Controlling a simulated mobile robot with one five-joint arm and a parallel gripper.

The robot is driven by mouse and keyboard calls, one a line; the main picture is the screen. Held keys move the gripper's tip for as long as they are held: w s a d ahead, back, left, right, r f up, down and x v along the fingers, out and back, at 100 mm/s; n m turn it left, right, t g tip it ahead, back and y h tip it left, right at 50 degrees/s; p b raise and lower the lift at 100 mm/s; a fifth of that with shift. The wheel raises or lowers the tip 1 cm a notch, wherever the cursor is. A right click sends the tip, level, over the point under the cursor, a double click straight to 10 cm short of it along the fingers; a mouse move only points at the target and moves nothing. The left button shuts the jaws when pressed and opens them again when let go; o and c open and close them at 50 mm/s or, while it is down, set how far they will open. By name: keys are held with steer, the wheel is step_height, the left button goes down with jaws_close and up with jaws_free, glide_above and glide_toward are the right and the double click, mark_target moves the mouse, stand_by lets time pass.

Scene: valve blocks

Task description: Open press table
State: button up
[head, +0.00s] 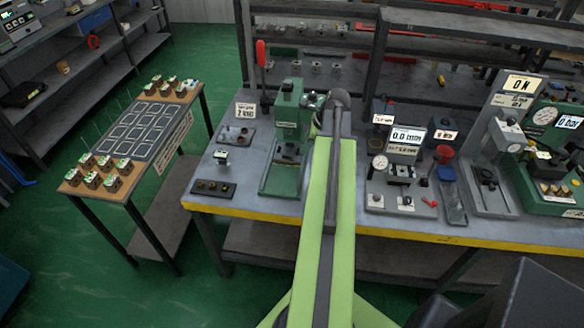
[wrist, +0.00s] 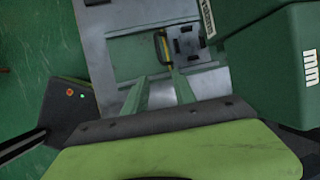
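The green press (head: 287,112) stands on the workbench, left of my arm in the head view. Its base (head: 281,181) carries a small dark block. In the wrist view, a grey plate with a dark square fixture (wrist: 188,42) lies beside a large green housing (wrist: 270,60). A yellow and black handle (wrist: 162,46) is at the left side of this fixture. My gripper (wrist: 158,76) points at the handle with its two green fingers apart and nothing visible between them. The fingertips are close to the handle; contact cannot be told. In the head view my arm hides the gripper.
A dark box with small lights (wrist: 70,100) is left of my gripper. Gauges and fixtures (head: 403,140) stand on the bench right of my arm. A side table (head: 138,130) with several valve blocks stands left. Green floor (head: 220,290) is clear in front.

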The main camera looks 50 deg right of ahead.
mark_target(291, 164)
steer(key=b+x, duration=1)
steer(key=x, duration=0.3)
steer(key=shift+f, duration=0.2)
jaws_close()
steer(key=shift+s, duration=0.1)
stand_by(0.6)
